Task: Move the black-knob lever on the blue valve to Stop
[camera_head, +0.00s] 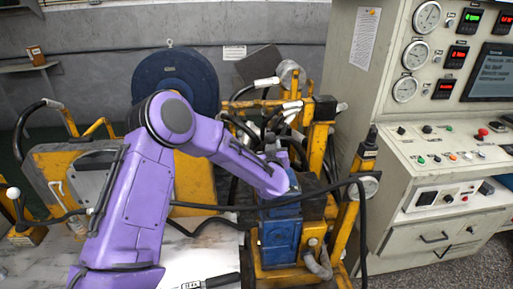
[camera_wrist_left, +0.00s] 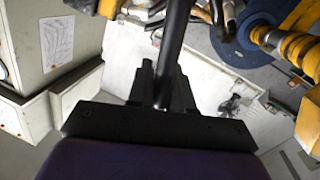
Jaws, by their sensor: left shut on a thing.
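The blue valve (camera_head: 281,236) stands on the yellow frame, right of centre in the head view. My purple left arm comes in from the left and its wrist end is just above the valve. The jaws of my left gripper (camera_wrist_left: 163,84) show in the left wrist view, shut on a dark rod (camera_wrist_left: 176,38), which looks like the valve's lever. The rod runs up out of the top of that view. Its knob is not clear in either view, and the arm hides much of the lever in the head view. My right gripper is not in view.
A grey control cabinet (camera_head: 350,103) with gauges and buttons stands at right. A yellow post (camera_head: 346,222) and black hoses (camera_head: 362,228) are close beside the valve. A large blue disc (camera_head: 203,71) is behind the arm. A black-handled item lies on the white surface (camera_head: 196,262) in front.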

